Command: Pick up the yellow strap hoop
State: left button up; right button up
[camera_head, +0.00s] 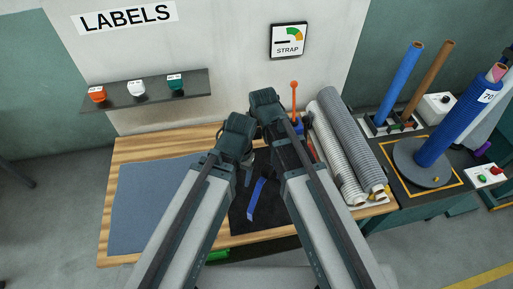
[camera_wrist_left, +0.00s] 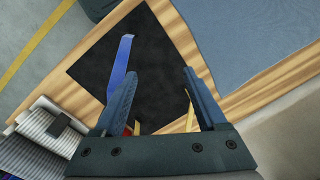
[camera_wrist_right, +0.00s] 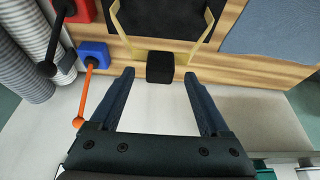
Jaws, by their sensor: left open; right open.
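The yellow strap hoop shows in the right wrist view as a thin yellow band (camera_wrist_right: 207,22) around the edge of a black mat (camera_wrist_right: 160,18). A small black block (camera_wrist_right: 160,68) sits at the band's near side; I cannot tell if they are joined. In the left wrist view a short piece of the hoop (camera_wrist_left: 190,114) shows beside a finger. In the head view my arms hide it. My left gripper (camera_wrist_left: 159,73) is open over the mat, with nothing held. My right gripper (camera_wrist_right: 159,73) is open and empty, its fingertips appearing either side of the block.
A blue flat tool (camera_head: 257,198) lies on the mat. A blue-grey sheet (camera_head: 145,205) covers the bench's left side. Grey netting rolls (camera_head: 350,140) lie at the right. An orange rod (camera_wrist_right: 87,93) in a blue block (camera_wrist_right: 93,52) stands close beside my right gripper. The wall is behind.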

jog(key=b+x, duration=0.1)
jog(key=x, duration=0.2)
jog(key=shift+b, duration=0.3)
pick_arm(q)
notch_tip(320, 180, down, 2)
jog(key=shift+f, duration=0.2)
pick_arm(e)
jog(key=shift+r, duration=0.15)
grip_shut()
